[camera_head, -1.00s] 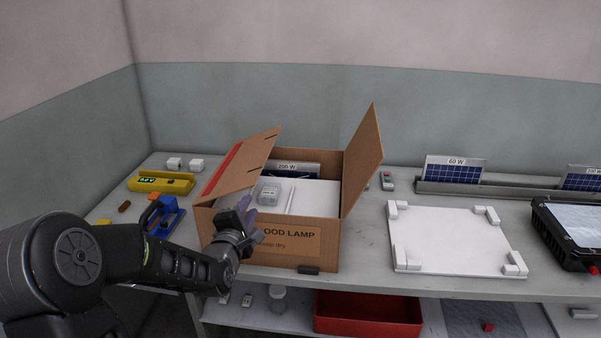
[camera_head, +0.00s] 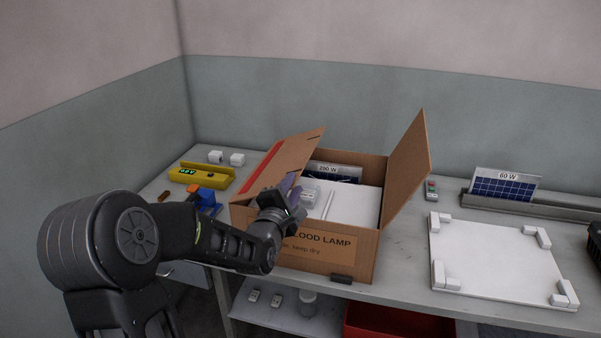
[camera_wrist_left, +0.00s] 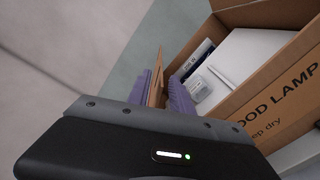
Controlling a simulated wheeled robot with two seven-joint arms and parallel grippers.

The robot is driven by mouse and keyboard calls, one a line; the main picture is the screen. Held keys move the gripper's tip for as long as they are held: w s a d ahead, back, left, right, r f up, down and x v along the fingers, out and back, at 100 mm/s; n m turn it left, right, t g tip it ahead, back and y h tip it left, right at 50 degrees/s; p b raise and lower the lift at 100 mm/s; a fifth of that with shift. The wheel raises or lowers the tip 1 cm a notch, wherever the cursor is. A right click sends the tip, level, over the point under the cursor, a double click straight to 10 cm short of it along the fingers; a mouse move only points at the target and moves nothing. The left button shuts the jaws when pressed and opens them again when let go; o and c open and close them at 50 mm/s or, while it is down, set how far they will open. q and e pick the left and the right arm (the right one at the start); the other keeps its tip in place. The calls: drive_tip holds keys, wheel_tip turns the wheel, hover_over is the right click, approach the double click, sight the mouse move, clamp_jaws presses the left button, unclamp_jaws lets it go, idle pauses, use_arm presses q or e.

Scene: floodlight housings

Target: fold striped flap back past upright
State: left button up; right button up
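The striped flap (camera_head: 283,163) is brown cardboard with a red stripe, on the left side of an open carton (camera_head: 345,262) labelled FLOOD LAMP. It slants up to the right, leaning in over the opening. My left gripper (camera_head: 289,186) is at the flap's near edge, above the carton's front left. In the left wrist view, the flap (camera_wrist_left: 157,78) shows edge-on between the two purple fingers (camera_wrist_left: 160,92). The fingers stand apart, with a narrow gap beside the flap; contact is unclear. My right gripper is not in view.
The carton's right flap (camera_head: 408,160) stands up, leaning outward. Inside are a white panel (camera_head: 355,203) and a small clear box. A white board with corner blocks (camera_head: 490,262) lies right.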

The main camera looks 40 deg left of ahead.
sight(300, 173)
use_arm(q)
drive_tip(key=p+x, duration=0.1)
drive_tip(key=x, duration=0.5)
drive_tip(key=shift+p, duration=0.3)
drive_tip(key=shift+w+a, duration=0.25)
drive_tip(key=shift+w, duration=0.35)
clamp_jaws()
idle(0.6)
